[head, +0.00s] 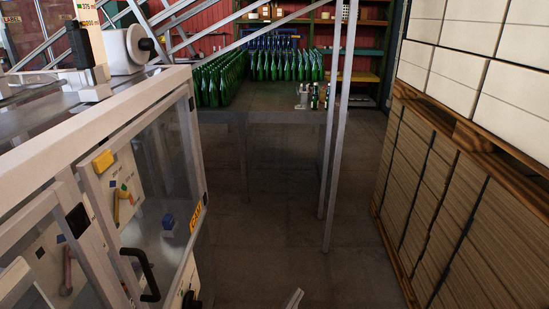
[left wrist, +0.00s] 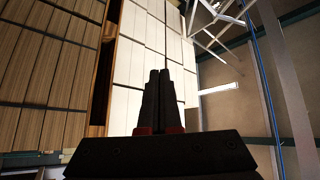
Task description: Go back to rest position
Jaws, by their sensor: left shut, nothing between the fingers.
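My left gripper (left wrist: 158,74) shows in the left wrist view, its two dark fingers together and nothing between them. Behind it are the white boxes (left wrist: 142,50), with no contact visible. In the head view a small pale grey piece shows at the bottom edge, and I cannot tell what it is. My right gripper is in neither view. Many green bottles (head: 287,66) stand on a grey table (head: 270,115) at the back of the head view.
A machine with clear panels (head: 160,185) fills the left of the head view. Stacked cardboard (head: 440,190) and white boxes (head: 455,75) line the right. Thin metal posts (head: 333,150) stand by the table. The floor (head: 290,220) between is clear.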

